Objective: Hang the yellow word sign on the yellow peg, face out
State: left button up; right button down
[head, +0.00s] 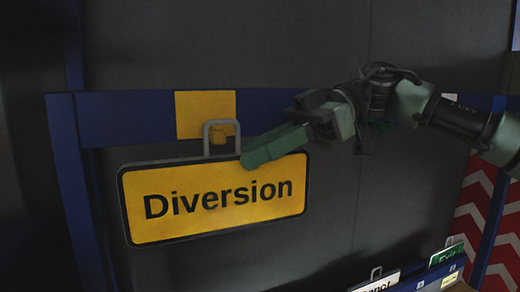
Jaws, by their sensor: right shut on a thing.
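The yellow word sign (215,218) reads "Diversion" in black, with a black border, and faces me upright with a slight tilt, its right end higher. A grey loop (207,140) stands up from its top edge. The yellow peg (217,131) shows within the loop, in front of a yellow patch (192,112) on the blue rail. I cannot tell whether the loop rests on the peg or is only in front of it. My right gripper (254,157) is shut on the sign's top edge, just right of the loop. My left gripper is not in view.
The blue rail (125,118) crosses a dark grey wall panel. At the lower right, a rack holds a green sign (447,254) and a partly cut-off white sign (378,284). Red and white chevron panels (478,205) stand at the right. The wall below the rail is bare.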

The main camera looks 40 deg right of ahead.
jog(key=shift+w+d, duration=0.1)
jog(key=shift+w, duration=0.2)
jog(key=w, duration=0.2)
jog(key=w+d, duration=0.1)
jog(key=w, duration=0.1)
dwell(0.5)
jog(key=shift+f+b, duration=0.35)
jog(key=shift+f, duration=0.4)
dwell(0.3)
jog(key=c, duration=1.3)
grip_release()
notch_tip(320, 180, up, 20)
jog(key=shift+p, duration=0.35)
